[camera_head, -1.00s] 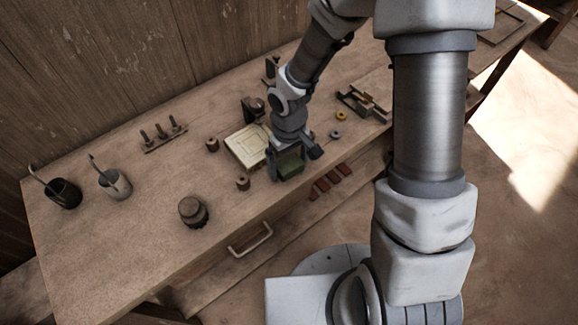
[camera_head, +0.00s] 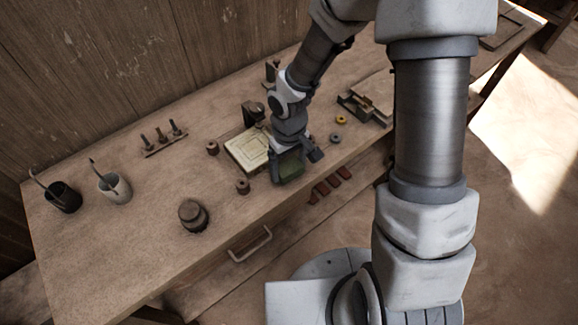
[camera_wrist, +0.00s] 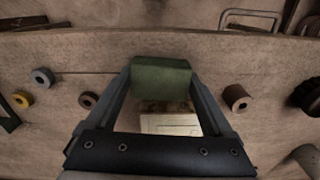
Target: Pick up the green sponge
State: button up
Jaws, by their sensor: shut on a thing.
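The green sponge (camera_wrist: 161,80) is a dark green block between the two fingers of my gripper (camera_wrist: 161,84) in the wrist view. The fingers are shut on its left and right sides. In the head view the sponge (camera_head: 289,166) shows below my gripper (camera_head: 290,158), near the front edge of the bench and just right of a cream tile plate (camera_head: 246,148). Whether the sponge touches the bench top cannot be told. My wrist hides part of the sponge and of the plate's right side.
Small brown rings (camera_head: 242,186) and a dark round weight (camera_head: 193,214) stand on the bench (camera_head: 110,240). Two cups (camera_head: 115,188) are at the left. A peg rack (camera_head: 164,140) is behind. Grey and yellow rings (camera_head: 341,120) lie right. The left front of the bench is clear.

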aim_at(289, 166)
notch_tip(289, 166, up, 4)
jog(key=shift+f+p, duration=0.1)
jog(key=shift+p, duration=0.2)
jog(key=w+d+r, duration=0.5)
jog(key=w+r, duration=0.1)
jog(key=w, duration=0.4)
jog(key=shift+w+d+r, duration=0.15)
jog(key=shift+w+r, duration=0.05)
jog(key=shift+r, duration=0.1)
jog(key=o, duration=0.7)
jog(key=c, duration=0.5)
jog(key=shift+r, duration=0.1)
jog(key=shift+c, duration=0.2)
